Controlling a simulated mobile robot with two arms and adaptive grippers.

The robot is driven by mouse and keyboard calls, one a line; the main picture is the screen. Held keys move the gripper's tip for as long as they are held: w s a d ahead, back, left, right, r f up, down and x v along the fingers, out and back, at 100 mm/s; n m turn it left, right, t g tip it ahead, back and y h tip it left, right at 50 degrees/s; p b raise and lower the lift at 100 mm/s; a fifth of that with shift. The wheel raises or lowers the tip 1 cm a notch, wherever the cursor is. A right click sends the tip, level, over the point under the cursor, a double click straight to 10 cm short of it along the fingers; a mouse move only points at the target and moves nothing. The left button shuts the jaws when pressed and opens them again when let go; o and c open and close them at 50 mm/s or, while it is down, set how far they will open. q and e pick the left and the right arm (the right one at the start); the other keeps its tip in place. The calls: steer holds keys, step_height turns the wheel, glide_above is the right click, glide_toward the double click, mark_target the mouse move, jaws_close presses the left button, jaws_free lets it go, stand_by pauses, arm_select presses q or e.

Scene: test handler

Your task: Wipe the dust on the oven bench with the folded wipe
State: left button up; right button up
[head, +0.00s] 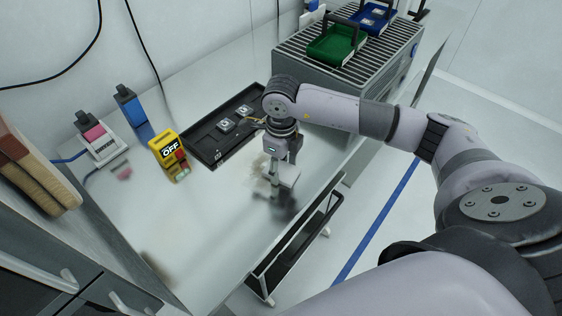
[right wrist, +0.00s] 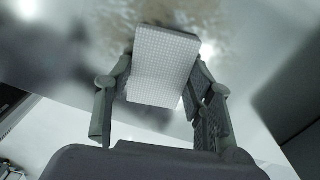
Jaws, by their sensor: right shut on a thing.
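The folded wipe (head: 288,172) is a white, textured pad. My right gripper (head: 279,180) is shut on it, over the front part of the shiny metal oven bench (head: 215,225). In the right wrist view, the wipe (right wrist: 163,65) sits between the two fingers of the gripper (right wrist: 160,95). A brownish dust patch (head: 261,168) lies on the bench beside and partly behind the gripper. The dust (right wrist: 215,22) also shows just past the wipe's far edge. I cannot tell whether the wipe touches the bench. My left gripper is not in view.
A black tray (head: 205,146) with small metal parts lies behind the gripper. A yellow OFF block (head: 165,149) stands to the left. A grey ribbed unit (head: 312,80) carries green (head: 338,44) and blue (head: 372,18) bins. A dark rail (head: 300,240) runs by the bench's front edge.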

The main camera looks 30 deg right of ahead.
steer(key=shift+w+b, duration=0.4)
steer(key=shift+w, duration=0.75)
steer(key=shift+w+f+b, duration=0.1)
steer(key=shift+w+b, duration=0.4)
steer(key=shift+w, duration=0.1)
steer(key=shift+w+b, duration=0.45)
steer(key=shift+w, duration=0.6)
steer(key=shift+s, duration=1.15)
